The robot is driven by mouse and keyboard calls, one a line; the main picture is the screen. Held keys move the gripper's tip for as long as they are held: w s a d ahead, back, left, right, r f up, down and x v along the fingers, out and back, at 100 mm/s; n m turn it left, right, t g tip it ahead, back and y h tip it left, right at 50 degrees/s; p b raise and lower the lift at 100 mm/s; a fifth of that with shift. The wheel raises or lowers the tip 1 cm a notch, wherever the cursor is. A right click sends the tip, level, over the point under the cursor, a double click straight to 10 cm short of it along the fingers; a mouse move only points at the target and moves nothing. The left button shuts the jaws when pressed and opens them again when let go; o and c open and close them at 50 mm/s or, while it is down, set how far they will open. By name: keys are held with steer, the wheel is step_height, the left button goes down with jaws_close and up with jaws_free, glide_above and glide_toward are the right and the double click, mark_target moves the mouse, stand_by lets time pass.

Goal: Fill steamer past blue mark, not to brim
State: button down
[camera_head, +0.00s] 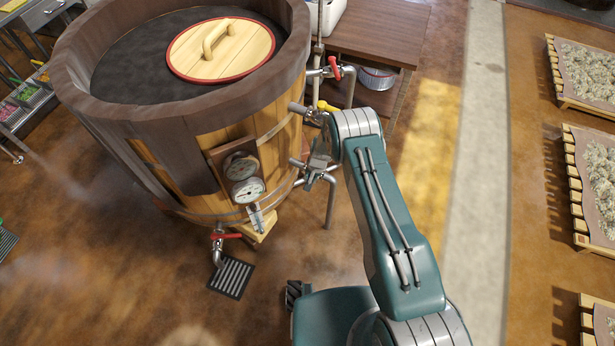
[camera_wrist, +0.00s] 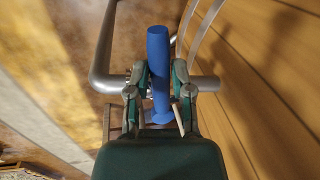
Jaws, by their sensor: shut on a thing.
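The steamer (camera_head: 190,150) is a large wooden tub with a dark rim at the left of the head view. A round pale lid (camera_head: 222,50) with a red edge lies on its dark top. My gripper (camera_head: 318,160) is beside the tub's right side, at the pipework. In the wrist view my gripper (camera_wrist: 158,88) is shut on a blue valve handle (camera_wrist: 158,48), with a finger on each side. The handle stands across a metal pipe (camera_wrist: 207,83). Two round gauges (camera_head: 247,190) are on the tub's front. I cannot make out a blue mark or the water level.
A red-handled valve (camera_head: 335,68) and a yellow handle (camera_head: 328,107) sit above my gripper. A drain valve with a red handle (camera_head: 226,236) is low on the tub, over a floor grate (camera_head: 231,278). A wooden table (camera_head: 375,35) stands behind; slatted trays (camera_head: 590,185) are at right.

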steer(key=shift+d, duration=0.15)
steer(key=c, duration=0.5)
jaws_free()
